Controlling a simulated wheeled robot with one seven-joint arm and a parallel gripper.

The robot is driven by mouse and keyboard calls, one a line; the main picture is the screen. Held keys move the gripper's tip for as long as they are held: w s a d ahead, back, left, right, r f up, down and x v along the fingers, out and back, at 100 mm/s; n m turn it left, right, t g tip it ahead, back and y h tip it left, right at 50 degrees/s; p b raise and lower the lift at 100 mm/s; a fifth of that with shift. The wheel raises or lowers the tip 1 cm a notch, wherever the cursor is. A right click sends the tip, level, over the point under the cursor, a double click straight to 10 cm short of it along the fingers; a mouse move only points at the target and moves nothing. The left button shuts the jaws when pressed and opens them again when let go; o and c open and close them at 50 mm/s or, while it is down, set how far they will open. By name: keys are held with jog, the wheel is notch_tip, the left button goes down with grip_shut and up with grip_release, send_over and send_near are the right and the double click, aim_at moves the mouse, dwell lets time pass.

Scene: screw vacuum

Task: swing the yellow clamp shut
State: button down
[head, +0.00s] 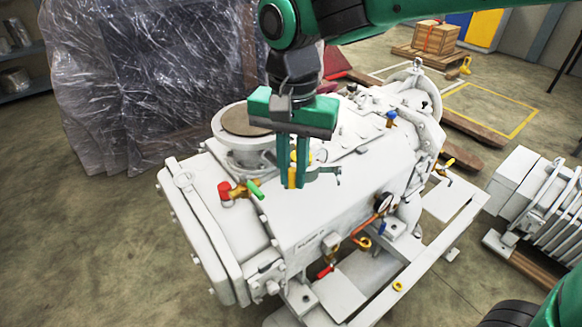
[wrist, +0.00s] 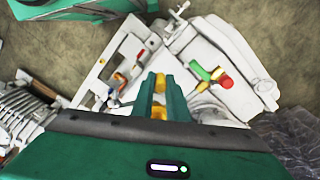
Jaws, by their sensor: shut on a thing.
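The yellow clamp (head: 292,176) is a small upright piece on top of the white vacuum pump, just right of the round flanged port. My gripper (head: 293,182) points down over it, and its green fingers are closed around the yellow part. In the wrist view the gripper (wrist: 158,84) shows yellow (wrist: 159,112) between its two fingers. The fingers hide much of the clamp, so its exact angle cannot be told.
The round port (head: 245,122) with a brown top stands close behind the fingers. A red and green valve handle (head: 240,190) sticks up to the left. A gauge (head: 383,203) sits at the pump's right side. A finned grey unit (head: 545,205) stands further right.

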jog(key=shift+w+d+n, duration=0.3)
jog(key=shift+d+n, duration=0.1)
jog(key=shift+n, duration=0.75)
jog(key=shift+w+d+n, duration=0.25)
jog(key=shift+d+n, duration=0.1)
jog(key=shift+n, duration=0.75)
jog(key=shift+w+d+n, duration=0.3)
jog(key=shift+d+n, duration=0.1)
jog(key=shift+n, duration=0.75)
jog(key=c, duration=1.7)
grip_release()
jog(key=shift+w, duration=0.1)
jog(key=shift+c, duration=0.2)
notch_tip(320, 180, up, 11)
jog(key=shift+f, duration=0.15)
